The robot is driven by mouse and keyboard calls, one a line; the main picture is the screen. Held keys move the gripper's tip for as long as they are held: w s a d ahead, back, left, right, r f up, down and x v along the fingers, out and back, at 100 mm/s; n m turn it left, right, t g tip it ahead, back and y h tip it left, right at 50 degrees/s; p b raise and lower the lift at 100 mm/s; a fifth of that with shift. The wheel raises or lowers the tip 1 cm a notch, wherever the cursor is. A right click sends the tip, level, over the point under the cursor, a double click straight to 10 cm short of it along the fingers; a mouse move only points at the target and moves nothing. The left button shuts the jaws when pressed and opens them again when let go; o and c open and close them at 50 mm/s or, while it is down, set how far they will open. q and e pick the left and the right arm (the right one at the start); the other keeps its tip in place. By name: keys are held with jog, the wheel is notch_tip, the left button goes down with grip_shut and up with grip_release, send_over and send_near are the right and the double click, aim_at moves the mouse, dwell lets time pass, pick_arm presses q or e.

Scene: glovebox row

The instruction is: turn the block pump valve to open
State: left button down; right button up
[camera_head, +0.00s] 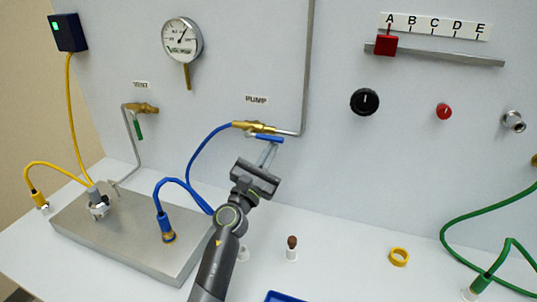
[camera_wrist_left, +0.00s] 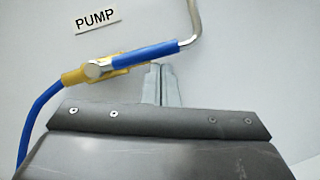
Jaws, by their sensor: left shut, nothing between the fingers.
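The pump valve (camera_head: 258,128) is a brass fitting on the wall under the PUMP label (camera_head: 256,100). Its blue lever (camera_head: 268,139) lies roughly along the line of the pipe, pointing right. In the left wrist view the blue lever (camera_wrist_left: 150,53) crosses just beyond the fingertips, and the brass body (camera_wrist_left: 80,75) is to its left. My left gripper (camera_head: 268,152) is shut and empty, its fingertips just below the lever. They also show close under the lever in the wrist view (camera_wrist_left: 160,70); I cannot tell whether they touch it. My right gripper is not in view.
A blue hose (camera_head: 195,160) runs from the valve to the metal block (camera_head: 130,235) on the bench. The vent valve (camera_head: 140,107), with its green lever down, and a gauge (camera_head: 182,40) are at left. A brown-topped peg (camera_head: 292,243) and yellow ring (camera_head: 399,257) stand right.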

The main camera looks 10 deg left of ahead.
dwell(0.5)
pick_arm(q)
jog(key=b+v, duration=0.1)
jog(key=v, duration=0.6)
jog(key=shift+s, duration=0.25)
jog(key=shift+f, duration=0.1)
